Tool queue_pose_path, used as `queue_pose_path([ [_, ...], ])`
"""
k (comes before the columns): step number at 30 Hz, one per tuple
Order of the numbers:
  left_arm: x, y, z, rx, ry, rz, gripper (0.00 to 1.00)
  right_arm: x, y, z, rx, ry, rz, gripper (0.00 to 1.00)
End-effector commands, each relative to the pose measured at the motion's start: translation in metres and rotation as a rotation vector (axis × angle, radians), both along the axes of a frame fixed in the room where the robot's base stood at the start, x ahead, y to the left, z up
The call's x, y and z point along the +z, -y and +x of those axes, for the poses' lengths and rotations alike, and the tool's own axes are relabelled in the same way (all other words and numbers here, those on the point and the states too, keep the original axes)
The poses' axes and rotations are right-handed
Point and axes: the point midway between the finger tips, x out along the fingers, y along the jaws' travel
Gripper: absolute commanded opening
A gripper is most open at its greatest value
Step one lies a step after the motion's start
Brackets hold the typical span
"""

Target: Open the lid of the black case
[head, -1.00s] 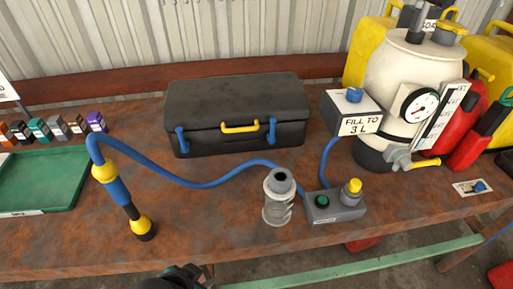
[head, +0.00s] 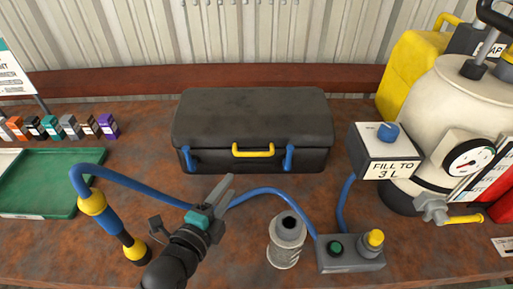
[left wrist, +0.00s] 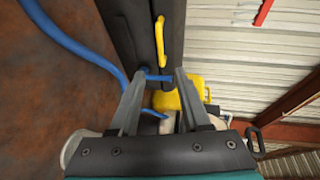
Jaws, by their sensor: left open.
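The black case (head: 251,115) stands on the rusty table with its lid shut. Its front has a yellow handle (head: 253,150), a left blue latch (head: 189,160) and a right blue latch (head: 289,158). My left gripper (head: 222,191) is open and empty, in front of and below the case's front, apart from it. In the left wrist view, the case (left wrist: 140,25) and yellow handle (left wrist: 160,42) lie ahead, and one blue latch (left wrist: 156,77) shows between the open fingers (left wrist: 156,78). My right gripper is not in view.
A blue hose (head: 265,192) crosses the table by my left gripper. A metal canister (head: 287,240) and grey button box (head: 350,255) stand at the front. A green tray (head: 40,183) lies left. A "FILL TO 3 L" box (head: 385,150) and white tank (head: 450,105) stand right.

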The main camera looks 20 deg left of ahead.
Motion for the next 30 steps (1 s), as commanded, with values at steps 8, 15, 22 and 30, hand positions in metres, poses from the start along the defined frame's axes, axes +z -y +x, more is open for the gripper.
queue_pose_path([
  [8,-0.004,0.003,0.029,0.000,0.004,-0.001,0.47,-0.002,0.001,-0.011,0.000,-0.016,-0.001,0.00],
  [15,-0.012,0.008,0.066,0.002,0.003,-0.002,0.47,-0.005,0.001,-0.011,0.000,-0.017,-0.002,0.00],
  [22,-0.018,0.013,0.102,0.000,0.003,-0.004,0.47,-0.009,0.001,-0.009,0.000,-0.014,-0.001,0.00],
  [30,-0.025,0.016,0.135,0.000,0.001,-0.002,0.47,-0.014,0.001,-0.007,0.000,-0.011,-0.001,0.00],
])
